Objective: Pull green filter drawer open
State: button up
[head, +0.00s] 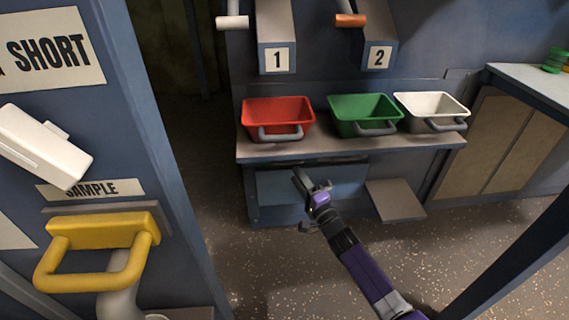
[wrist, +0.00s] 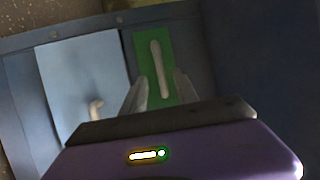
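The green drawer front (wrist: 142,62) shows in the wrist view as a narrow upright panel with a pale bar handle (wrist: 159,68). My gripper (wrist: 160,82) is open, with its two fingertips on either side of the handle's lower part. I cannot tell whether the fingers touch the handle. In the head view my gripper (head: 312,181) is in front of the blue-grey cabinet below the shelf. The green drawer front cannot be made out there.
A light blue panel (wrist: 80,75) with a hooked handle (wrist: 96,106) is left of the green front. Red (head: 258,108), green (head: 350,108) and white (head: 428,106) bins stand on the shelf above my gripper. A tilted panel (head: 394,200) is to its right.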

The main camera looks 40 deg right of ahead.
aim_at(288, 163)
jog(key=shift+b+x, duration=2.6)
jog(key=shift+x, duration=1)
grip_shut()
